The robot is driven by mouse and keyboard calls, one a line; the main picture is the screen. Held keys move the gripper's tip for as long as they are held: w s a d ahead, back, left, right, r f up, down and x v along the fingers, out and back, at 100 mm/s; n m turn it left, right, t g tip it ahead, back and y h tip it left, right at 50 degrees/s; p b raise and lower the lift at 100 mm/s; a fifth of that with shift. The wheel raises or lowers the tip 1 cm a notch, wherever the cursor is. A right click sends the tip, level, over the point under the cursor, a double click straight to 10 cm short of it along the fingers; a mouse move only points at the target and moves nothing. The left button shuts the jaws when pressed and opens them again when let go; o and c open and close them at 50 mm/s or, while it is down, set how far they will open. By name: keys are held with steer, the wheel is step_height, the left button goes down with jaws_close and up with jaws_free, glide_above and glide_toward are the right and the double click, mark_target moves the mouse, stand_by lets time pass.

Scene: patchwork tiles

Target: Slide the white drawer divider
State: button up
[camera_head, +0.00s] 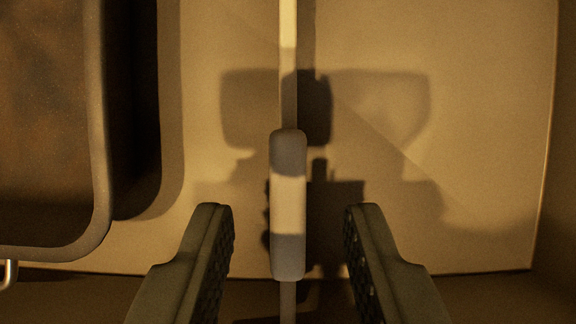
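The white drawer divider (288,90) is a thin upright strip running from the top of the picture down through the middle. A rounded, thicker handle-like piece (288,205) sits on it, pale in the middle and shaded at both ends. My gripper (288,225) is open, one dark finger on each side of this piece. Gaps show between both fingers and the piece, so I see no contact. The fingers' textured inner faces point towards it.
The divider stands over a beige drawer floor (470,150). A dark tray (100,150) with a rounded rim and brownish inside lies at the left. The right side is bare up to the drawer wall (548,130). Shadows of my gripper fall around the divider.

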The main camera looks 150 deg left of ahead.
steer(key=shift+x, duration=0.85)
jaws_close()
steer(key=shift+w+a, duration=0.6)
steer(key=shift+a, duration=0.35)
steer(key=shift+w+a, duration=0.6)
steer(key=shift+a, duration=0.35)
steer(key=shift+w+a, duration=0.6)
steer(key=shift+a, duration=0.35)
jaws_free()
steer(key=v, duration=1.7)
steer(key=shift+r, duration=0.2)
